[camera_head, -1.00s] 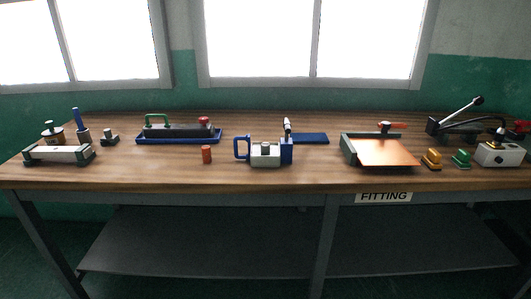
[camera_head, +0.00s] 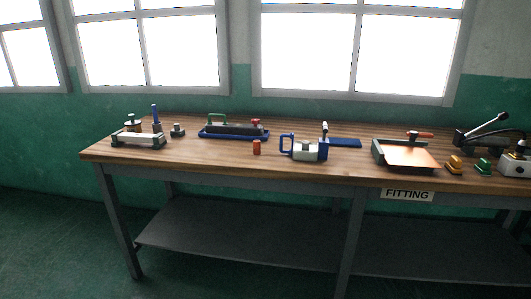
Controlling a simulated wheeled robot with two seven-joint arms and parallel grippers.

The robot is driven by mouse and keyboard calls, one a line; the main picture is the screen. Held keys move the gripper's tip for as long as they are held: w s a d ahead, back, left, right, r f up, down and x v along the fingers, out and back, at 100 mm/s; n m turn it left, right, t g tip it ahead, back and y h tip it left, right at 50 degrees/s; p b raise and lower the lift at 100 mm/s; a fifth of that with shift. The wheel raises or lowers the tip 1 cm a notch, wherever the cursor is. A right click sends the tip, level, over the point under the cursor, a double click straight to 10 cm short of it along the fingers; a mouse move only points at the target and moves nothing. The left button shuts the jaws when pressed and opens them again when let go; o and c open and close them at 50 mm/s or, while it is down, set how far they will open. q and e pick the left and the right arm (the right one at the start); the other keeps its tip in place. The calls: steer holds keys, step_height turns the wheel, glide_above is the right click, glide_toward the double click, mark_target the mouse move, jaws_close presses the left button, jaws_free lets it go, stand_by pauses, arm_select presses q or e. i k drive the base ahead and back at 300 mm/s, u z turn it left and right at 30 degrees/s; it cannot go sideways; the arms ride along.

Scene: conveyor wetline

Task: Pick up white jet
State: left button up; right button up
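No thing in view can be told for sure as the white jet. Pale things on the bench are a white block on a dark base (camera_head: 138,139) at the left end, a whitish body (camera_head: 305,151) with a blue handle and blue end plate near the middle, and a white box (camera_head: 515,165) cut by the right edge. A small jet could be too small to make out or hidden behind these. Neither of my grippers is in view.
The wooden bench (camera_head: 215,160) carries a blue tray (camera_head: 232,136), a small red cylinder (camera_head: 257,147), a copper-coloured plate (camera_head: 408,157), and yellow (camera_head: 454,165) and green (camera_head: 483,167) blocks. A grey shelf (camera_head: 240,233) lies below. The floor at the left is clear.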

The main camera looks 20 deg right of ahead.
mark_target(305, 144)
steer(key=u, duration=0.35)
steer(key=i, duration=1.9)
steer(key=z, duration=1)
